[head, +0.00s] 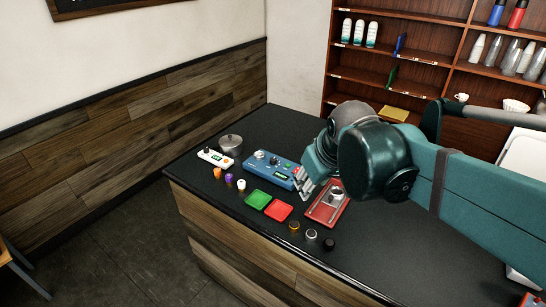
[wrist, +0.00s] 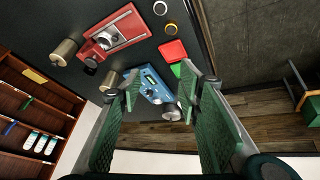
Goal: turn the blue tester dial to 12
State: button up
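The blue tester (head: 270,170) sits on the dark counter in the head view, with a round knob (head: 260,155) at its left end and a small display near its right end. In the wrist view the blue tester (wrist: 152,82) lies between my two green fingers, farther away than their tips. The dial's setting is too small to read. My gripper (head: 302,182) is by the tester's right end in the head view. It is open and empty in the wrist view (wrist: 162,92), with wide space between the fingers. I cannot tell its exact height above the tester.
A red device (head: 326,208) stands right of the blue tester. A white tester (head: 215,158) and a metal pot (head: 231,145) stand to the left. Green (head: 257,199) and red (head: 278,211) squares, small caps and rings lie along the front. Shelves (head: 400,70) stand behind.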

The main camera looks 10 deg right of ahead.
jog(key=w+r+n+g+p, duration=0.1)
jog(key=w+r+n+p, duration=0.15)
jog(key=w, duration=1.05)
jog(key=n+g+p, duration=0.4)
jog(key=n+p, duration=0.1)
jog(key=n, duration=0.5)
send_over(273, 159)
jog(key=shift+m, duration=0.25)
jog(key=f, duration=1.1)
jog(key=s+f, duration=0.1)
jog(key=f, duration=0.4)
jog(key=shift+f, duration=0.35)
jog(key=shift+w+f, duration=0.3)
jog(key=shift+f, duration=0.15)
jog(key=shift+f, duration=0.1)
jog(key=shift+w+f+p, duration=0.2)
jog(key=shift+f+p, duration=0.2)
jog(key=shift+f, duration=3.4)
